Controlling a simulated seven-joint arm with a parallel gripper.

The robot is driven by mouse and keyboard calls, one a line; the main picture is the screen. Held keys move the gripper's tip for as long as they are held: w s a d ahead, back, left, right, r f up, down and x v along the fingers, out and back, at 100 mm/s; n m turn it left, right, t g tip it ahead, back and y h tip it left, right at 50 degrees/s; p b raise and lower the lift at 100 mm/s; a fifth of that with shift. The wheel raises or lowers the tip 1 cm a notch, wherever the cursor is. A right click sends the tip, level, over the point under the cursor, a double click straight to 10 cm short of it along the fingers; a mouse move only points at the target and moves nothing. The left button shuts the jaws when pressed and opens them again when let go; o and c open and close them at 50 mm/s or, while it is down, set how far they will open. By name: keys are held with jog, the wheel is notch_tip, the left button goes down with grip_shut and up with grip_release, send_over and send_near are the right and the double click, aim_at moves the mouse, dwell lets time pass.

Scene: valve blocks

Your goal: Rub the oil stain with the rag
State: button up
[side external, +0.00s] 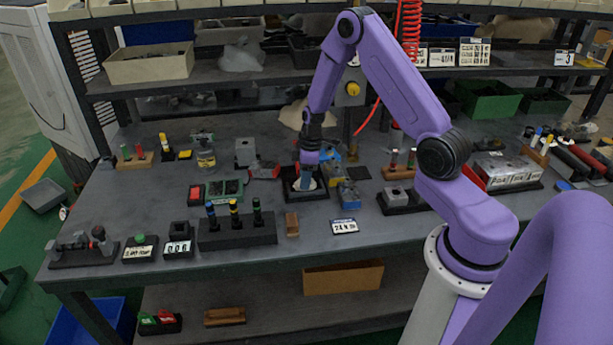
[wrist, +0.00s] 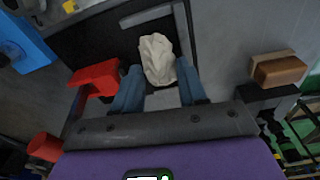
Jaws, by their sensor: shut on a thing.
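My gripper (side external: 306,183) points down over a black square tray (side external: 291,193) on the grey bench. In the wrist view, its two blue fingers (wrist: 157,84) are on either side of a crumpled off-white rag (wrist: 157,56), and the gripper is shut on it. The rag is low over the tray, which also shows in the wrist view (wrist: 102,38). I cannot tell whether the rag touches the tray floor. I cannot make out the oil stain; the rag and fingers cover part of the tray.
A blue valve block (side external: 348,195) stands close right of the tray, and a red-and-grey block (side external: 264,170) close left. A brown wooden block (side external: 292,224) and a number plate (side external: 344,226) lie in front. A black rack with several pegs (side external: 237,235) stands front left.

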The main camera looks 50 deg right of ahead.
jog(key=shift+w+a, duration=0.15)
jog(key=shift+w, duration=0.05)
jog(key=shift+s+d+f, duration=0.1)
jog(key=shift+s+d, duration=0.4)
jog(key=shift+s, duration=0.05)
jog(key=shift+w+a, duration=0.1)
jog(key=shift+w+a, duration=0.45)
jog(key=shift+a, duration=0.1)
jog(key=shift+d, duration=0.1)
jog(key=shift+s+d, duration=0.2)
jog(key=shift+d+r, duration=0.1)
jog(key=shift+r, duration=4.55)
